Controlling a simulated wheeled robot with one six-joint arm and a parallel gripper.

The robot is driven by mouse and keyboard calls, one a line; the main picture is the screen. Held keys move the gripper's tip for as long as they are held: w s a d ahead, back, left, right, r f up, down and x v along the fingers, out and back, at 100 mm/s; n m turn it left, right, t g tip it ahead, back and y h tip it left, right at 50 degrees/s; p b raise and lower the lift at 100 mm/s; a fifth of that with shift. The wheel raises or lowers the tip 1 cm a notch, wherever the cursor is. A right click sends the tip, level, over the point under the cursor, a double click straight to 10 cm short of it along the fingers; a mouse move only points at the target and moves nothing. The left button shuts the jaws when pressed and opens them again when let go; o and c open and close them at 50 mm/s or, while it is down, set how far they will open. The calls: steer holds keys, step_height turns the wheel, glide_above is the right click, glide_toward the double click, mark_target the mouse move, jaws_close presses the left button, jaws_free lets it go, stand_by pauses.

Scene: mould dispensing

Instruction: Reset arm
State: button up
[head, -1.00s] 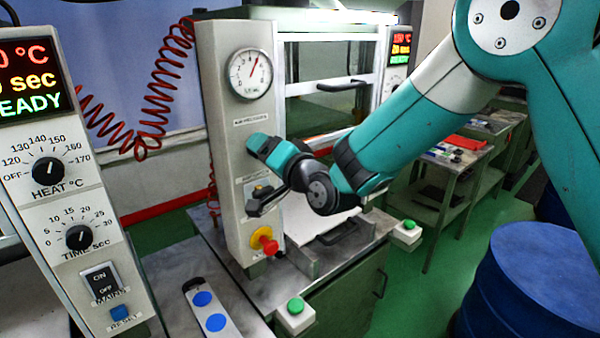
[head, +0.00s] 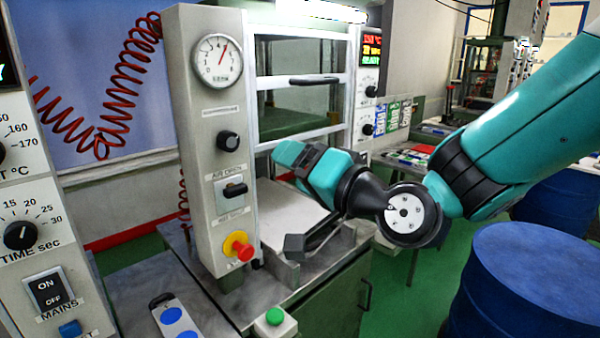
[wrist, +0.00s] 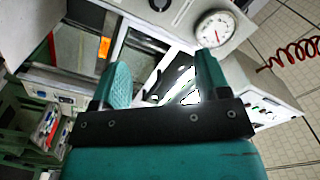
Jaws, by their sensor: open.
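My gripper (head: 289,153) hangs in front of the press opening, just right of the press's grey control column (head: 205,120). Its teal fingers point toward the upper left in the head view. In the wrist view the fingers of my gripper (wrist: 162,78) stand apart, with nothing held between them. My teal arm reaches in from the right edge and bends at a dark wrist joint. The air lever (head: 235,188) and the red knob (head: 242,250) on the column are clear of the gripper.
A pale plate (head: 290,220) lies on the press bench below the gripper. A green button box (head: 275,318) stands at the front. A blue drum (head: 530,285) stands at the right. The heat and time panel (head: 40,230) is at the left. Green floor lies open between bench and drum.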

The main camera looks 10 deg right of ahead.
steer(key=s+d+f+n+g+h, duration=0.2)
steer(key=s+f+n+g, duration=0.1)
steer(key=s+g, duration=0.2)
steer(key=s+d+f+n+g+h, duration=0.2)
steer(key=s+g, duration=0.3)
steer(key=s, duration=0.4)
steer(key=s+d+f+n+g+h, duration=0.2)
steer(key=s+d+f+n+g, duration=0.1)
steer(key=s, duration=0.4)
steer(key=shift+s+f+n+g, duration=0.25)
steer(key=shift+f+n+g, duration=0.25)
steer(key=shift+n+g, duration=0.55)
